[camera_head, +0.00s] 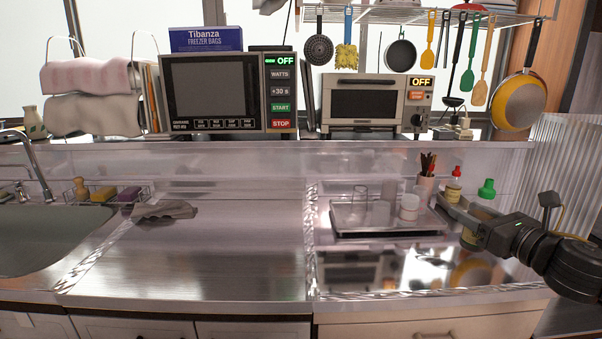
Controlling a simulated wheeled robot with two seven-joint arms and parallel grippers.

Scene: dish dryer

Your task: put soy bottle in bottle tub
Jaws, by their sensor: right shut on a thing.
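A smaller red-capped bottle (454,185) stands just behind the gripper's fingers. No label is readable, so I cannot tell for certain which one is the soy bottle. I cannot make out a clear bottle tub. My left gripper is not in view.
A steel tray (345,234) with glasses and a white jar (409,207) lies left of the gripper. A cup of utensils (425,188) stands behind it. The middle left counter (220,250) is clear.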

